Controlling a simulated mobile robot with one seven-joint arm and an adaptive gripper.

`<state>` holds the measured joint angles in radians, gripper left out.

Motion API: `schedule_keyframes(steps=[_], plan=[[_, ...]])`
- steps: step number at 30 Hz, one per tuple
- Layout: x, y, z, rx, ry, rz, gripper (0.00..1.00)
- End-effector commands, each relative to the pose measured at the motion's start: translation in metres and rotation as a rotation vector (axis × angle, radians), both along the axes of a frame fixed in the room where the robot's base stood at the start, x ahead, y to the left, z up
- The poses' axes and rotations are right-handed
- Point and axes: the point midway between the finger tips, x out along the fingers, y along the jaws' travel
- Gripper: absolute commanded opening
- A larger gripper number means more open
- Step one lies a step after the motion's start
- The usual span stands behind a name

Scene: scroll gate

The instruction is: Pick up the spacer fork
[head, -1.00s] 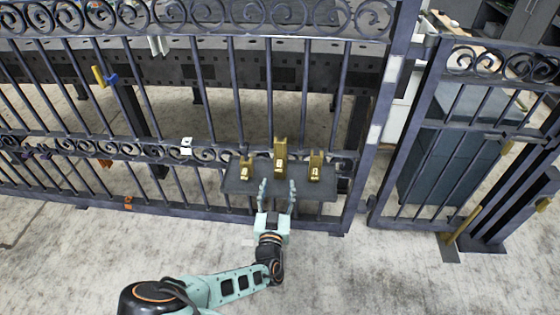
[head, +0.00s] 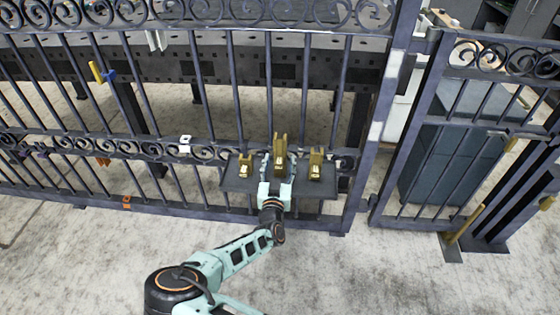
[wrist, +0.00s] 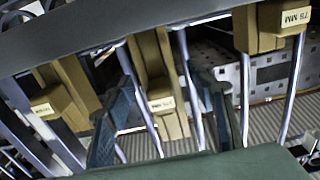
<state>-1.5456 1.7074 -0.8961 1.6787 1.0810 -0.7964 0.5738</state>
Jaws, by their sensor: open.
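Three gold spacer forks stand upright on a dark grey shelf (head: 232,183) at the gate. The middle fork (head: 280,146) is the tallest, the left fork (head: 245,166) is short, and the right fork (head: 315,165) is in between. My gripper (head: 279,161) is open, with one finger on each side of the middle fork's lower part. In the wrist view the middle fork (wrist: 156,75) shows between the two spread fingers, with gaps beside it. I cannot tell how deep it sits between them.
The dark metal gate (head: 232,100) with upright bars and scrollwork stands right behind the shelf. The left and right forks stand close beside my fingers. A gate post (head: 372,140) rises to the right. The concrete floor in front is clear.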

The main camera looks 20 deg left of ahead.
Motion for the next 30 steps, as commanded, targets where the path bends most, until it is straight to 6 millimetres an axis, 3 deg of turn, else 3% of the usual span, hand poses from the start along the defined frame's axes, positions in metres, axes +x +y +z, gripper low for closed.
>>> schedule_keyframes(steps=[2, 15, 30], plan=[[-0.0002, -0.0001, 0.0, 0.0, 0.0, 0.0, 0.48], [-0.0004, -0.0003, -0.0002, 0.0, 0.0, 0.0, 0.0], [0.0001, -0.0001, 0.0058, 0.002, -0.004, 0.0, 0.0]])
